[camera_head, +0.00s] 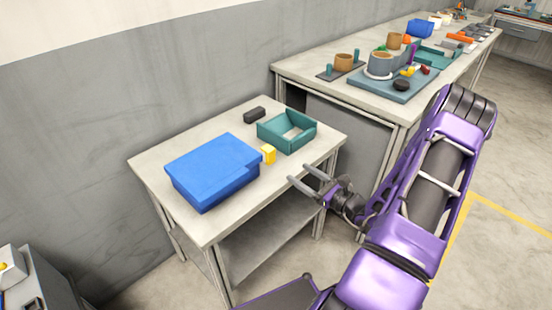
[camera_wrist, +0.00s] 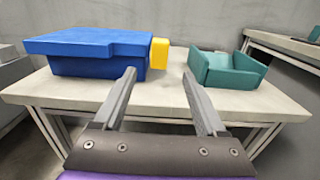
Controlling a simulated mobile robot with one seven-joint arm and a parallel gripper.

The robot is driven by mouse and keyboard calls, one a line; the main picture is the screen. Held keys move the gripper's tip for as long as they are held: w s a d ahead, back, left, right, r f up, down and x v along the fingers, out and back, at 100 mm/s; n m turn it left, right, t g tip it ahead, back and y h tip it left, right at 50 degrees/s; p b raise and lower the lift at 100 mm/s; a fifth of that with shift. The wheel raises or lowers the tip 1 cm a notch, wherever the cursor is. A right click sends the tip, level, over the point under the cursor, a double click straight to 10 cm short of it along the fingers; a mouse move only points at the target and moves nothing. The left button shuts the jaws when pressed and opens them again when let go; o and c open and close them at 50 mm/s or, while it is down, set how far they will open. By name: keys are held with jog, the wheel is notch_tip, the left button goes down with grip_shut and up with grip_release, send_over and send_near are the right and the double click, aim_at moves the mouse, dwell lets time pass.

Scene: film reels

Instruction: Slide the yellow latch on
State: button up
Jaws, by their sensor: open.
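The yellow latch (camera_head: 268,155) is a small block at the right end of a blue lidded box (camera_head: 210,170) on a small table. In the wrist view the latch (camera_wrist: 159,53) stands upright against the right side of the blue box (camera_wrist: 95,52). I cannot tell how it is joined to the box. My gripper (camera_head: 298,177) is off the table's right front edge, apart from the latch. In the wrist view my gripper (camera_wrist: 158,75) is open and empty, with the latch beyond the gap between its fingers.
A teal open tray (camera_head: 287,143) stands right of the latch; it also shows in the wrist view (camera_wrist: 226,76). A black block (camera_head: 254,115) lies behind. The small table's (camera_head: 236,227) front strip is bare. A longer bench (camera_head: 330,84) with several parts stands behind right.

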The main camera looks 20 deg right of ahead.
aim_at(272, 156)
jog(key=x, duration=1.1)
jog(key=shift+w+b, duration=0.1)
jog(key=shift+b, duration=0.2)
grip_shut()
dwell(0.8)
